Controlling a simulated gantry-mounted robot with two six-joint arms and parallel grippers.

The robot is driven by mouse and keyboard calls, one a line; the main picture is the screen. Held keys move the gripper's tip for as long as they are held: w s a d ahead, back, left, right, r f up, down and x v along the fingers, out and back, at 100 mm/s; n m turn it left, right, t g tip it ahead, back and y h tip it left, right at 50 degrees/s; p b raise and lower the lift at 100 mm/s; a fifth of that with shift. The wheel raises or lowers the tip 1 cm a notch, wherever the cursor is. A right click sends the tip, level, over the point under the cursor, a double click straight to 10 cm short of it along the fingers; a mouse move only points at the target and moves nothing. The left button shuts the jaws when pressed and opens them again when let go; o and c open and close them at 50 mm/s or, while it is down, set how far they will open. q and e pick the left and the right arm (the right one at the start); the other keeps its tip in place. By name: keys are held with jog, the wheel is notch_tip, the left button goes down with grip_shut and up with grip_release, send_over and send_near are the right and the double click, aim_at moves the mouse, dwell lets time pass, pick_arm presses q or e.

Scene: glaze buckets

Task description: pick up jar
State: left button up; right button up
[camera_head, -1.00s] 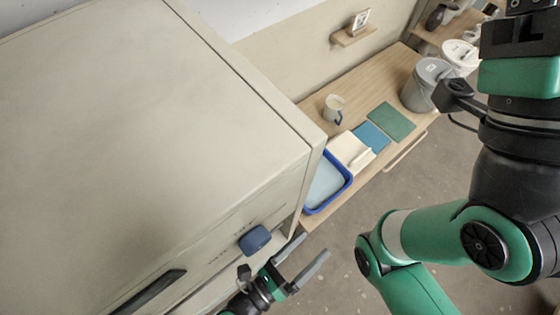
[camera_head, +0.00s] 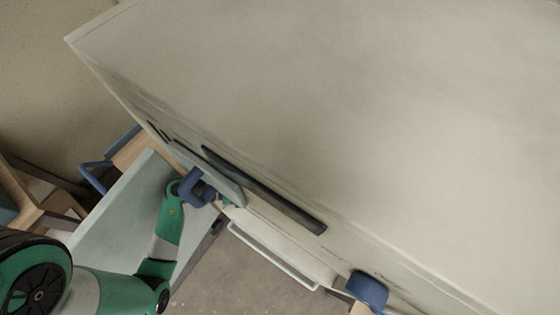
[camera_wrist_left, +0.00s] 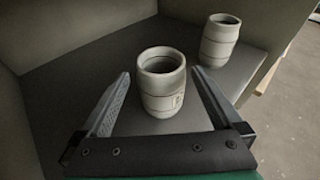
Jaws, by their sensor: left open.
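A pale grey ribbed jar (camera_wrist_left: 162,84) stands upright on a grey shelf (camera_wrist_left: 75,70) in the left wrist view. My left gripper (camera_wrist_left: 160,74) is open, with one finger on each side of this jar. Gaps show between the jar and both fingers. A second similar jar (camera_wrist_left: 220,42) stands upright behind it to the right, beyond the right finger. In the head view my left arm reaches to the front of a large pale cabinet (camera_head: 340,110); its fingers and the jars are hidden there. My right gripper is not in view.
Shelf walls close in the left and back in the left wrist view; open floor (camera_wrist_left: 297,85) shows at right. In the head view the cabinet front has a dark handle (camera_head: 265,190) and a blue knob (camera_head: 367,290). A pale open panel (camera_head: 120,215) stands left of my arm.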

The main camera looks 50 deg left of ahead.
pick_arm(q)
jog(key=shift+s+f+m+g, duration=0.2)
jog(key=shift+f+m+g, duration=0.15)
jog(key=shift+f, duration=0.2)
jog(key=x, duration=0.3)
jog(key=b+x, duration=0.1)
jog(key=x, duration=0.3)
jog(key=shift+w+d+r, duration=0.1)
jog(key=shift+w+d, duration=0.05)
jog(key=shift+w, duration=0.15)
jog(key=c, duration=1.5)
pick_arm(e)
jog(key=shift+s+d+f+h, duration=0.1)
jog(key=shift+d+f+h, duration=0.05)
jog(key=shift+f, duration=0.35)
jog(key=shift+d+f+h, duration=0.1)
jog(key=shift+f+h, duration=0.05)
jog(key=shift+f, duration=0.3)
pick_arm(q)
jog(key=shift+r, duration=0.1)
